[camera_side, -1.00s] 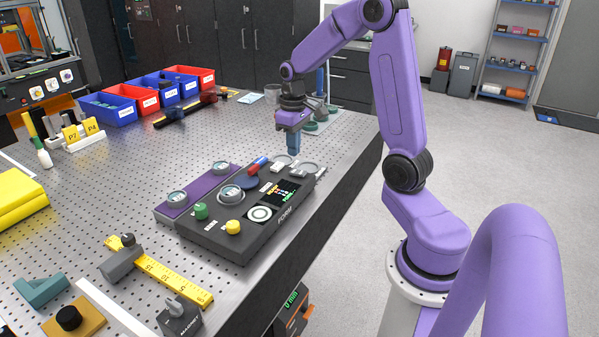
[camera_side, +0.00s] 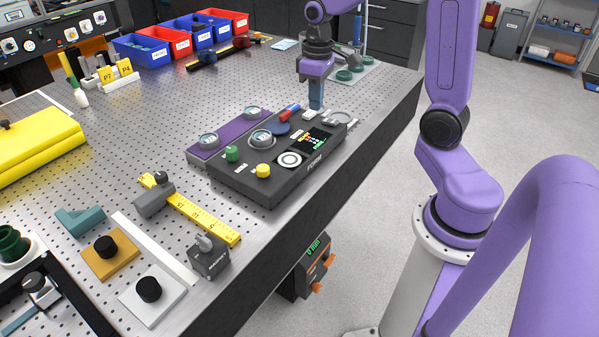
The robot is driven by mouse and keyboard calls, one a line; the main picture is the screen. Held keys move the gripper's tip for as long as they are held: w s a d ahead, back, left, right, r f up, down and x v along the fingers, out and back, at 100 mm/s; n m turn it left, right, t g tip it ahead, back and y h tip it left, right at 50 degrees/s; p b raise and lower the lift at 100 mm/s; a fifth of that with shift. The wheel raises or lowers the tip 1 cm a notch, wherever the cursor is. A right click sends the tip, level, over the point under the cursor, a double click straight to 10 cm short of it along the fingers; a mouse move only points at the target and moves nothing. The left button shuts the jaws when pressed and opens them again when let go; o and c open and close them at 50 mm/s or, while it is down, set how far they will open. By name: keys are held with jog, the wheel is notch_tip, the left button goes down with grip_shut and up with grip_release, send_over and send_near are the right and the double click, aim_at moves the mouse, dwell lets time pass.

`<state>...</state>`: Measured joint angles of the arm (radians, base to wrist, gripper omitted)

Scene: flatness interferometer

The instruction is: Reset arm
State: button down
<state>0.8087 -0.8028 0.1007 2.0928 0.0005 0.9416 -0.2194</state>
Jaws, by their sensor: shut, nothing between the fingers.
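My gripper (camera_side: 316,103) points straight down at the far right end of the black console labelled FORM (camera_side: 268,193). Its fingers are shut and empty; I cannot tell if the tips touch the console or hover just over or behind it.
Blue and red bins (camera_side: 145,48) stand at the back. A yellow case (camera_side: 38,140) lies at left. A yellow ruler (camera_side: 205,215), a grey magnet block (camera_side: 209,256) and black-knobbed blocks (camera_side: 110,255) lie in front. The table edge runs close along the console's right side.

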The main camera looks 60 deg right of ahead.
jog(key=s+a+n, duration=0.5)
jog(key=s+a, duration=0.4)
jog(key=a, duration=0.3)
jog(key=s+a+n, duration=0.3)
jog(key=s+n, duration=0.2)
jog(key=s, duration=0.8)
